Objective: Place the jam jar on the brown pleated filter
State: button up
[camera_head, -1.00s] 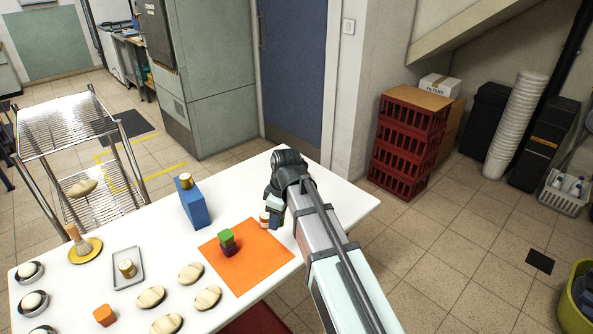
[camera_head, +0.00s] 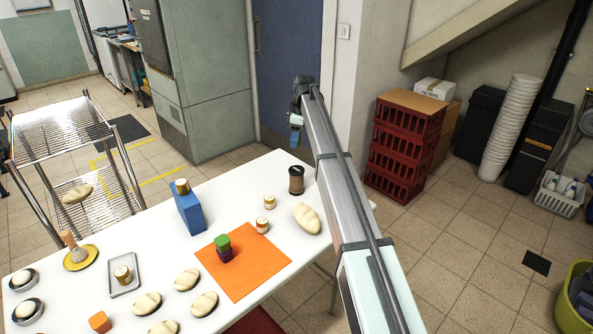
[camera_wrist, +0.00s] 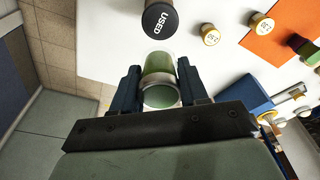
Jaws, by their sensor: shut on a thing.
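My gripper (camera_wrist: 161,85) is shut on a greenish see-through jar (camera_wrist: 158,62), whose round green end faces the wrist camera. Its contents are unclear. In the head view my gripper (camera_head: 296,128) is raised beyond the table's back edge, and the held jar cannot be made out there. Two small gold-lidded jars (camera_head: 269,201) (camera_head: 262,224) stand on the table by the orange mat. Another gold-lidded jar (camera_head: 182,187) is on the blue block, and one (camera_head: 122,273) is on the grey tray. I cannot pick out a brown pleated filter.
A dark-lidded canister marked USED (camera_head: 296,180) stands near the table's back right. A pale oval piece (camera_head: 307,218) lies beside it. The orange mat (camera_head: 250,273) holds a green and purple block stack (camera_head: 223,248). Several pale ovals lie in front. A wire rack (camera_head: 60,128) stands left.

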aim_at(294, 169)
jog(key=shift+s+n, duration=0.25)
jog(key=shift+n, duration=0.35)
jog(key=shift+f+n, duration=0.2)
jog(key=shift+n, duration=0.1)
jog(key=shift+f, duration=4.8)
jog(key=shift+f, duration=0.15)
jog(key=o, duration=1.1)
jog(key=r, duration=0.4)
jog(key=d+r, duration=0.1)
jog(key=r, duration=0.7)
jog(key=shift+d+r, duration=0.1)
jog(key=shift+d, duration=0.3)
